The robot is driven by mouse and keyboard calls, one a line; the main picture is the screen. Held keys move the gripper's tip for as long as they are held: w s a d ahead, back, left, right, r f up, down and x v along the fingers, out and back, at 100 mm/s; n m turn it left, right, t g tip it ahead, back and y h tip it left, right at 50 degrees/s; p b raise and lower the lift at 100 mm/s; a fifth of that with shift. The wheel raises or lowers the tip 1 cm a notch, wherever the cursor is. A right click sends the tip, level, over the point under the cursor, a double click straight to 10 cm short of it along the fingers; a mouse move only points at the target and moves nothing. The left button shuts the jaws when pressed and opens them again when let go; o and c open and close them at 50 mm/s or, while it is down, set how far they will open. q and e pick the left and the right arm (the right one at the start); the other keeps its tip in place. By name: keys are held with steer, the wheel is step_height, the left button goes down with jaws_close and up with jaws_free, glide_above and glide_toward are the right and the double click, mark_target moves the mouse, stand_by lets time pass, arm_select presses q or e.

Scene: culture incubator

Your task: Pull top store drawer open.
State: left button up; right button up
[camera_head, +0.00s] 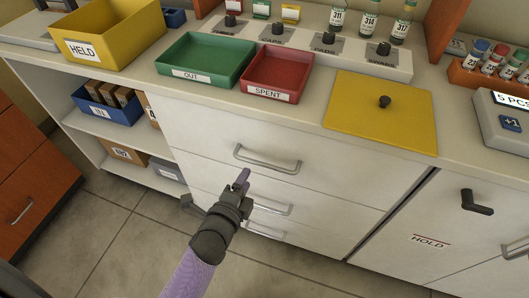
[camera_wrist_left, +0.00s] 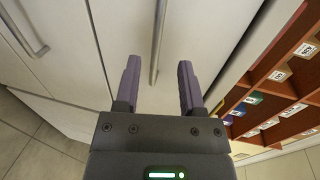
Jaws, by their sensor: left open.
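The top store drawer (camera_head: 215,140) is a white front under the counter and looks shut. Its grey bar handle (camera_head: 267,158) runs across the upper part of the front. My left gripper (camera_head: 243,178) is in front of the drawers, its fingertips just below the left part of that handle in the head view. In the left wrist view, my left gripper (camera_wrist_left: 157,85) is open, with the bar handle (camera_wrist_left: 159,38) running between its two purple fingers. The fingers appear apart from the bar. My right gripper is in neither view.
Lower drawers have handles (camera_head: 270,206) close below. A HOLD door (camera_head: 430,225) with a dark knob is at right. The counter holds a green OUT tray (camera_head: 208,58), a red SPENT tray (camera_head: 278,73) and a yellow lid (camera_head: 382,112). Open shelves (camera_head: 125,130) are left; floor is clear.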

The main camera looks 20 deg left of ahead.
mark_target(255, 162)
arm_select(q)
steer(key=w+b, duration=0.1)
steer(key=w, duration=0.1)
steer(key=w+f+b, duration=0.1)
steer(key=w, duration=0.4)
steer(key=shift+w+f+b, duration=0.25)
steer(key=shift+f+b, duration=0.15)
steer(key=shift+c, duration=0.6)
jaws_close()
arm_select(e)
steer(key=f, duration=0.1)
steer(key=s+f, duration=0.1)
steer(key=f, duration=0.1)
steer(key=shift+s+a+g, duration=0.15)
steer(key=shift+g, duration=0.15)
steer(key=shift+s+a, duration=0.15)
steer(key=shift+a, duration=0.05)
